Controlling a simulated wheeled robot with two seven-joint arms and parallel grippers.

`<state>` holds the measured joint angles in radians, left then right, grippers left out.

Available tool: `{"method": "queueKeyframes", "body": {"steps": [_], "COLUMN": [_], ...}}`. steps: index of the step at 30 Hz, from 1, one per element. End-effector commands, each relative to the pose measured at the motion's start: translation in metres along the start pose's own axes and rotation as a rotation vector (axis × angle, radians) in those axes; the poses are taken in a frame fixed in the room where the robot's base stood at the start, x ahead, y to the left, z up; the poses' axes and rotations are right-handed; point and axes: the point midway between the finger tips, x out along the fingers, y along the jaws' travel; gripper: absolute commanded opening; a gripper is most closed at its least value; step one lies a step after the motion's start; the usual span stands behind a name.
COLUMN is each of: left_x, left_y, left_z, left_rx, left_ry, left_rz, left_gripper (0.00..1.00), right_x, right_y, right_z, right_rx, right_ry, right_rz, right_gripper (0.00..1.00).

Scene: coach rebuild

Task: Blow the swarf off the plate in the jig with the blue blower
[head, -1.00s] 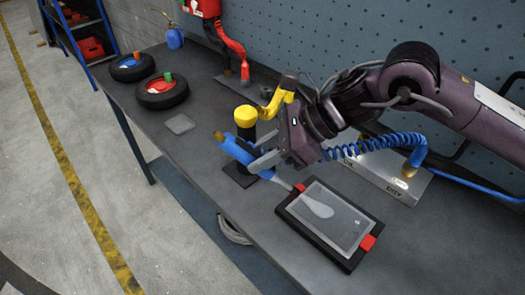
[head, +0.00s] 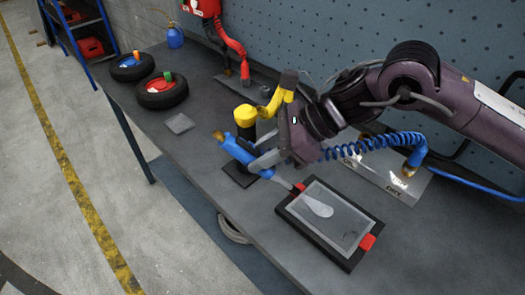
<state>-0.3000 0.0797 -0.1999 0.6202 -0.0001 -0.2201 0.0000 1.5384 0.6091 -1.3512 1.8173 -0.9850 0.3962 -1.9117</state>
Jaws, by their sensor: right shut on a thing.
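My right gripper (head: 268,160) is shut on the blue blower (head: 240,151) and holds it above the bench. The blower's grey nozzle (head: 282,183) points down and right toward the near left corner of the jig (head: 348,264). The jig is a black frame with red clamps at two ends. The grey plate (head: 345,222) lies flat in it. A pale, teardrop-shaped patch (head: 317,206) shows on the plate, close to the nozzle; I cannot make out single swarf chips. My left gripper is not in view.
A black post with a yellow top (head: 245,115) stands just behind the blower. A coiled blue hose (head: 375,146) runs to a metal block (head: 392,175) at the back. Two wheels (head: 161,91) and a small grey pad (head: 180,123) lie to the left. The bench right of the jig is clear.

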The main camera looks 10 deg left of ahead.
Motion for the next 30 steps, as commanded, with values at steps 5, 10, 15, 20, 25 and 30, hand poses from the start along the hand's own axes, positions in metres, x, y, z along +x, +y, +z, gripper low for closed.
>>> {"method": "queueKeyframes", "body": {"steps": [5,10,15,20,25,30], "left_x": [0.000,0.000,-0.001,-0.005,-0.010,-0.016], "left_y": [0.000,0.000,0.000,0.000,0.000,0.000], "left_z": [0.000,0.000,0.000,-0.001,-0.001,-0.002], "left_rx": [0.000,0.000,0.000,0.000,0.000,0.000], "left_ry": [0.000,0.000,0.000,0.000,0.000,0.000], "left_rz": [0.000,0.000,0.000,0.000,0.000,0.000], "left_gripper": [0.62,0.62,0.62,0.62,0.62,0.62], "right_x": [0.000,0.000,-0.003,-0.012,-0.024,-0.035], "right_y": [0.000,0.000,0.000,0.000,0.000,-0.001], "right_z": [0.001,0.001,0.004,0.014,0.027,0.040], "right_rx": [-0.001,-0.001,-0.002,-0.003,-0.003,-0.002], "right_ry": [-0.001,-0.001,-0.002,-0.001,-0.002,-0.002], "right_rz": [-0.001,-0.001,-0.001,-0.002,-0.002,-0.002], "right_gripper": [0.00,0.00,0.00,0.00,0.00,0.00]}}
